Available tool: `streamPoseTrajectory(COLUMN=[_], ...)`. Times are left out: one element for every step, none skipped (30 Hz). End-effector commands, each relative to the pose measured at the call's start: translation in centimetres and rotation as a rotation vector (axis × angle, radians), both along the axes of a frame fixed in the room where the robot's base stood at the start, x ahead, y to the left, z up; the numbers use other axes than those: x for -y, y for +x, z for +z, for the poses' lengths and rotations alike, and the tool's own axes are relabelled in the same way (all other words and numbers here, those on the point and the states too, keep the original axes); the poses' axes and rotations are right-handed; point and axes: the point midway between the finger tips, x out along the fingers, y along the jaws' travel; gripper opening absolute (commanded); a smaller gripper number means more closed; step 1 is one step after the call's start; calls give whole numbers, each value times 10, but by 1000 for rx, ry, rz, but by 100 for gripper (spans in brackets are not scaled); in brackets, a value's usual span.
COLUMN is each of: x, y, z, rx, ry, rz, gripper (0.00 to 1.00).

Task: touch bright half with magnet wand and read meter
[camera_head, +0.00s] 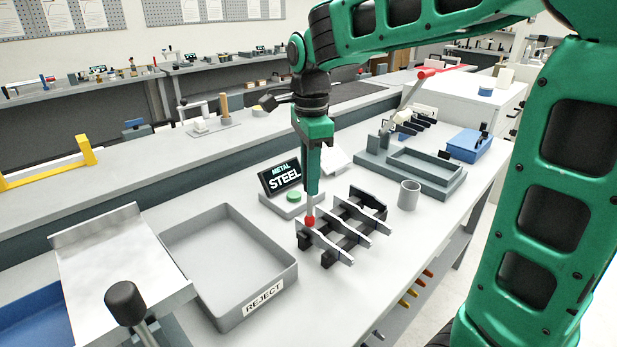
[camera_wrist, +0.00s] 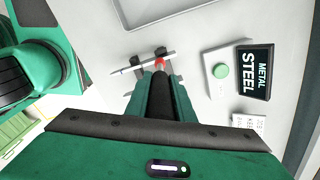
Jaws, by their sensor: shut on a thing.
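My gripper (camera_head: 313,188) points straight down over the bench and is shut on the magnet wand. In the wrist view its green fingers (camera_wrist: 158,82) close around the wand's dark shaft (camera_wrist: 160,100). The wand's red tip (camera_head: 310,220) is at the left part of the front metal bar (camera_head: 330,247) on the rack. The tip (camera_wrist: 159,64) overlaps that bar (camera_wrist: 132,69) in the wrist view; contact is hard to confirm. The meter (camera_head: 280,176) reads "METAL STEEL" in both views (camera_wrist: 253,72). A green button (camera_head: 293,197) sits before it.
A grey REJECT tray (camera_head: 283,250) stands left of the rack. A grey cup (camera_head: 409,195) stands right of it. A testing fixture with a red-handled lever (camera_head: 428,73) and a blue box (camera_head: 468,146) are farther right. The bench front right is clear.

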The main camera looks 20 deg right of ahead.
Motion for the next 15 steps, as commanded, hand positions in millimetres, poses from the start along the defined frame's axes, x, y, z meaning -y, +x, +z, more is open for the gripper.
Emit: streamPoseTrajectory(x=[0,0,0,0,0,0,0,0,0,0,0,0,0,0,0], y=[0,0,0,0,0,0,0,0,0,0,0,0,0,0,0], z=[2,4,7,9,11,14,16,18,21,23,25,28,30,32,35], rx=[-2,-1,-1,-1,-1,0,1,1,0,0,0,1,1,1,1], ry=[0,0,0,0,0,0,0,0,0,0,0,0,0,0,0], rz=[0,0,0,0,0,0,0,0,0,0,0,0,0,0,0], gripper=[0,0,0,0,0,0,0,0,0,0,0,0,0,0,0])
